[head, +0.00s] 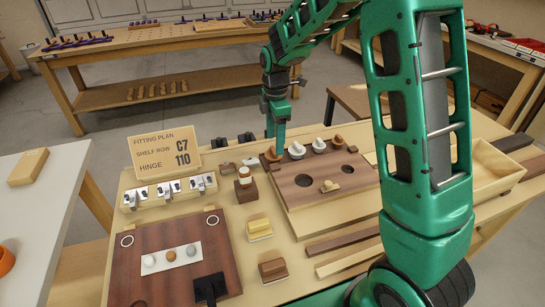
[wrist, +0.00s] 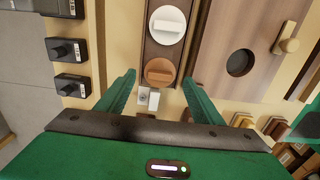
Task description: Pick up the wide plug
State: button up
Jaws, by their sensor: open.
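Several round plugs with grip bars stand in a row on a dark strip along the back of a brown board (head: 300,190). In the head view they are a brown plug (head: 272,154), two whitish plugs (head: 297,150) (head: 319,146) and another brown plug (head: 338,142). The wrist view shows a white plug (wrist: 167,24) and a brown plug (wrist: 159,71). I cannot tell which is the wide plug. My gripper (head: 279,140) is open above the strip's left end. In the wrist view its fingers (wrist: 158,82) appear either side of the brown plug, with nothing held.
The board has dark round holes (head: 304,180) and a small wooden piece (head: 330,186). Black blocks (head: 218,142) and a small metal piece (wrist: 148,98) are nearby. A sign (head: 164,150), metal clips (head: 170,192) and a dark panel (head: 130,265) stand left. A wooden tray (head: 500,175) is right.

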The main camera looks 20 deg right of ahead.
aim_at(273, 149)
jog(key=shift+a+f, duration=0.15)
jog(key=shift+f, duration=1.25)
jog(key=shift+a+f, duration=0.1)
jog(key=shift+f, duration=1.25)
jog(key=c, duration=0.7)
